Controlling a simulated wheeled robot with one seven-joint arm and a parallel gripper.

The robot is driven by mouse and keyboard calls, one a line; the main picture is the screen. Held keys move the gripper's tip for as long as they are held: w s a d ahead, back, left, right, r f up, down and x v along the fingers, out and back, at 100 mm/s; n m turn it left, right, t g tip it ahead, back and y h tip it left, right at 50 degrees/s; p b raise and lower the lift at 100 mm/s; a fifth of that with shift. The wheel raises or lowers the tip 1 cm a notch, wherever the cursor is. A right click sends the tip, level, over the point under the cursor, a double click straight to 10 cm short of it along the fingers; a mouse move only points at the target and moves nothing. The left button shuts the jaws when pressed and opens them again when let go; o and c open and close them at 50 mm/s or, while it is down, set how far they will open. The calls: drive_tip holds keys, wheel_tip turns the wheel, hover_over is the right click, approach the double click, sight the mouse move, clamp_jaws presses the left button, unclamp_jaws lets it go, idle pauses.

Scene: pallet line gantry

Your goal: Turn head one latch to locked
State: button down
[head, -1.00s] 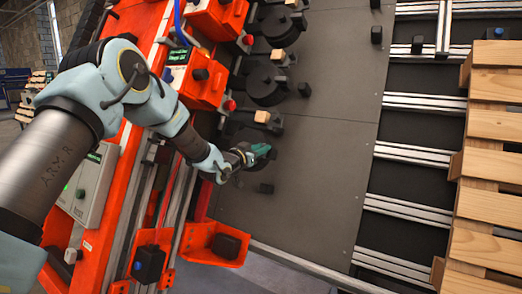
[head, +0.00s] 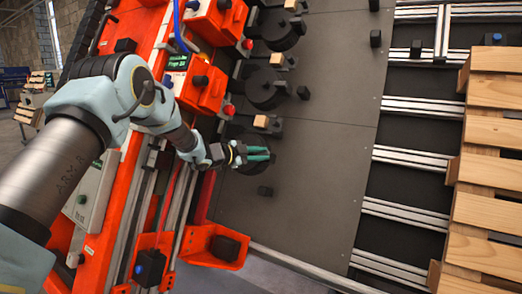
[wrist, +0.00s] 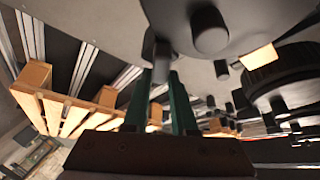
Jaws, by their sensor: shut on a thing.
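My gripper (head: 266,154), with two green fingers, is at the nearest dark round head (head: 252,168) on the grey plate, beside the orange machine. I take this as head one; no label is readable. In the wrist view the green fingers (wrist: 162,95) reach up to a dark handle (wrist: 161,60) and are shut on it at their tips. I take this handle as the latch. The gripper and arm partly hide the head in the head view. The latch's exact angle and any lock mark cannot be made out.
More dark round heads (head: 267,87) with wooden blocks (head: 277,59) line the plate's left side. Orange boxes (head: 203,85) stand left of them. An orange bracket (head: 216,246) is below the gripper. Pallet slats (head: 487,170) lie right; the plate's middle is mostly clear.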

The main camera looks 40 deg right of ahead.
drive_tip(key=m+p, duration=0.1)
drive_tip(key=m, duration=0.1)
drive_tip(key=m+g+y+p, duration=0.1)
drive_tip(key=m, duration=0.1)
drive_tip(key=shift+s+y, duration=0.1)
drive_tip(key=shift+y, duration=0.2)
drive_tip(key=shift+f+m+y+p, duration=0.1)
drive_tip(key=shift+m+y+p, duration=0.6)
drive_tip(key=shift+m+p, duration=0.65)
drive_tip(key=shift+f+m, duration=0.1)
drive_tip(key=shift+m, duration=0.15)
drive_tip(key=c, duration=0.7)
unclamp_jaws()
drive_tip(key=v, duration=1.1)
